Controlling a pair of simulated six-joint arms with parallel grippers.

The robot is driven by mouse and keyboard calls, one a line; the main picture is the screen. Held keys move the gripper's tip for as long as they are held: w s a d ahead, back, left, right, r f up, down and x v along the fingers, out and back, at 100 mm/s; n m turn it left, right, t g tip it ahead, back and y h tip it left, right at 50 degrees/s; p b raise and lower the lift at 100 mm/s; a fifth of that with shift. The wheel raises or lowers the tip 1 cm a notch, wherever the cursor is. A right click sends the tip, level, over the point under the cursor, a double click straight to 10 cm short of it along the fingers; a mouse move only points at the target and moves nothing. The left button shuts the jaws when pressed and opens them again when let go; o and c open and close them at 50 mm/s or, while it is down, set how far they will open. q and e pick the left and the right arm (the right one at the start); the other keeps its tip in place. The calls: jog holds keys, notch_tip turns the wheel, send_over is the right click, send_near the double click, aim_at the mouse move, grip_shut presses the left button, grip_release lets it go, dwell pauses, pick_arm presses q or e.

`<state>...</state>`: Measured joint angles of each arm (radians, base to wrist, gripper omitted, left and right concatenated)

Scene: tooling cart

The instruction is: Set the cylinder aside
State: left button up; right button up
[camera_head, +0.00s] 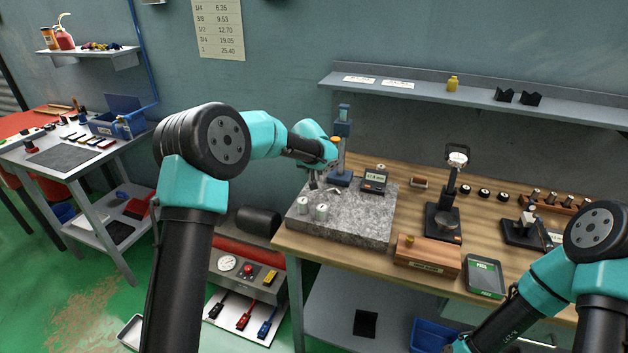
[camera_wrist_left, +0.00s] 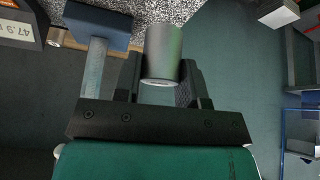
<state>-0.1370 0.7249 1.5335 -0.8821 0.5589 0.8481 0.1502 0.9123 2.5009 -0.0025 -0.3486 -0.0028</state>
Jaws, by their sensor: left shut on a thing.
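My left gripper (camera_head: 316,178) is over the grey granite plate (camera_head: 360,228), close to the blue-based height gauge (camera_head: 343,150). In the left wrist view, its jaws (camera_wrist_left: 160,80) are shut on a grey metal cylinder (camera_wrist_left: 163,45), which sticks out past the fingers. In the head view the held cylinder is hard to make out beside the fingers. Two other metal cylinders (camera_head: 321,211) (camera_head: 303,201) stand on the front left of the plate. My right arm comes in at the lower right, and its gripper is not in view.
To the right are a wooden block (camera_head: 427,257), a dial stand (camera_head: 444,215) and a dark green-labelled tray (camera_head: 486,278). A small cylinder (camera_head: 381,169) stands behind the readout. A shelf (camera_head: 420,92) runs above the bench.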

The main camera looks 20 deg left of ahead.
pick_arm(q)
jog(key=shift+f, duration=2.25)
jog(key=shift+f, duration=0.15)
jog(key=o, duration=1)
jog(key=shift+o, duration=0.2)
jog(key=shift+r, duration=0.25)
jog(key=v, duration=1.2)
